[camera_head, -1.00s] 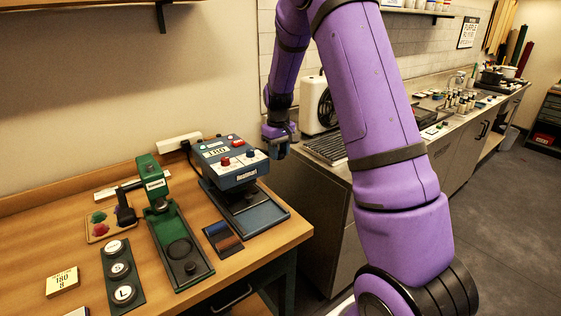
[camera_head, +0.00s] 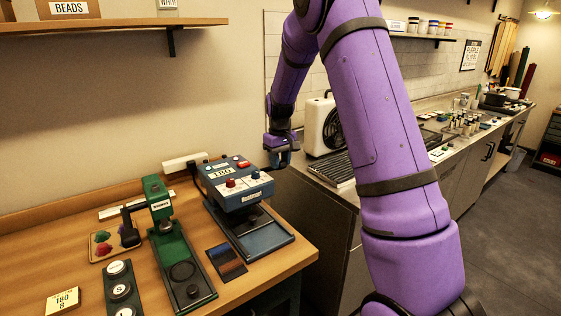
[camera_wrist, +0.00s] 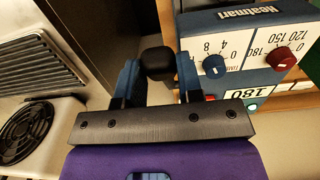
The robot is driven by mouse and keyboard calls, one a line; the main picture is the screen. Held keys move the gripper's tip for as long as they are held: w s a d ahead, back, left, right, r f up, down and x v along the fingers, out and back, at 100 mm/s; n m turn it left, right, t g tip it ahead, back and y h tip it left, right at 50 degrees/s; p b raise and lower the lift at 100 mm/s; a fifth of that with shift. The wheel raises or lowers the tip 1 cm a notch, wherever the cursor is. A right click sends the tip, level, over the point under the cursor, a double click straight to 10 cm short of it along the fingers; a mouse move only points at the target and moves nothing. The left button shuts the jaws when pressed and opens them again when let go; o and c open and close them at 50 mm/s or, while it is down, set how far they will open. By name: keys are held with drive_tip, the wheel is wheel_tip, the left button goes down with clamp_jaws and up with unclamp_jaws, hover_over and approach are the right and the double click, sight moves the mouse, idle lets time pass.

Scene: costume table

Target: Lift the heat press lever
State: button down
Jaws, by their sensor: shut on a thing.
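My gripper (camera_head: 281,158) is at the right side of the press. In the wrist view its two blue fingers (camera_wrist: 158,80) are shut on the black knob of the lever (camera_wrist: 157,62). The rest of the lever is mostly hidden; a dark bar runs behind the knob.
A green button press (camera_head: 168,240) stands left of the heat press. A dark striped swatch (camera_head: 226,262) lies in front. A metal counter with a white fan unit (camera_head: 322,125) is close on the right. A shelf (camera_head: 110,24) hangs above.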

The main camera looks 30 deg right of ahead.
drive_tip(key=c, duration=1)
unclamp_jaws()
drive_tip(key=shift+w+r, duration=0.15)
drive_tip(key=shift+w, duration=0.1)
drive_tip(key=shift+c, duration=0.2)
drive_tip(key=shift+o, duration=1.4)
drive_tip(key=shift+s, duration=0.1)
wheel_tip(320, 180, up, 11)
